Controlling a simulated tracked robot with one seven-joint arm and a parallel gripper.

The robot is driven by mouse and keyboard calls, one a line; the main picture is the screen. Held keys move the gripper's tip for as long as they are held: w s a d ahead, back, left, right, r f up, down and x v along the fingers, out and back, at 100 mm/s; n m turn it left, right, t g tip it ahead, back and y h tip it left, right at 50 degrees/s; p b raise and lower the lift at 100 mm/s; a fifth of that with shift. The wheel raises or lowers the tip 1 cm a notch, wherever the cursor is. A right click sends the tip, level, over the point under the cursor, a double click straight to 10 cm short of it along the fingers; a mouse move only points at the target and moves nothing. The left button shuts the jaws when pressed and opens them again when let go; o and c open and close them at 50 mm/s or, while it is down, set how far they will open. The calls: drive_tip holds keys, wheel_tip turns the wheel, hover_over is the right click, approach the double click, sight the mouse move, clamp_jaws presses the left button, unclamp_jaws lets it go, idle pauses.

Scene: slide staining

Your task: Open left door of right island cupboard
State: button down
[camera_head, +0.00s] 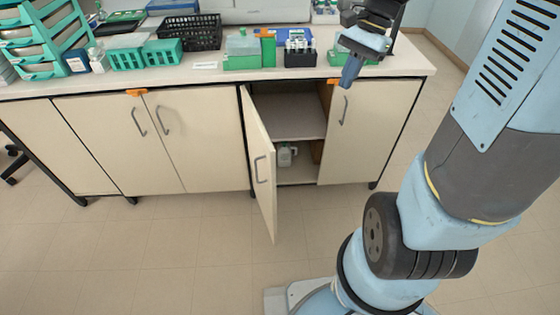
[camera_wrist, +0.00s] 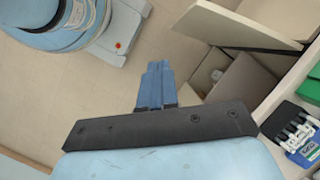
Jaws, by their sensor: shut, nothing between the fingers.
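The right island cupboard has a cream left door (camera_head: 261,165) with a grey handle. It stands wide open and swings out toward me. The right door (camera_head: 362,130) of the same cupboard is closed, with its handle near its left side. Through the opening I see a shelf (camera_head: 292,117) and a pale bottle (camera_head: 286,155) below it. My gripper (camera_head: 351,77) is shut and empty, pointing down in front of the right door near the counter edge, apart from the left door. Its blue fingers (camera_wrist: 157,78) are together in the wrist view.
The left cupboard (camera_head: 130,140) is closed. The counter holds a black basket (camera_head: 190,33), green trays (camera_head: 242,50) and a black bottle rack (camera_head: 299,55). An orange latch piece (camera_head: 332,82) sits under the counter edge. The floor (camera_head: 170,245) at front left is clear.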

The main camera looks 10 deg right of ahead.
drive_tip(key=w+f+m+g+y, duration=0.2)
drive_tip(key=w+f+m+y, duration=0.15)
drive_tip(key=f+m, duration=0.4)
drive_tip(key=w+f+m+g+y, duration=0.25)
drive_tip(key=w+f+m, duration=0.2)
drive_tip(key=f, duration=0.65)
wheel_tip(320, 180, down, 20)
drive_tip(key=a+r+m+t+y, duration=0.1)
drive_tip(key=m+t+y, duration=0.1)
drive_tip(key=m+y, duration=0.8)
drive_tip(key=s+a+m+h, duration=0.1)
drive_tip(key=s+a+h, duration=0.1)
drive_tip(key=a, duration=1.1)
drive_tip(key=shift+s+a+f+m, duration=0.15)
drive_tip(key=shift+s+f+m, duration=0.1)
drive_tip(key=shift+s+m, duration=0.05)
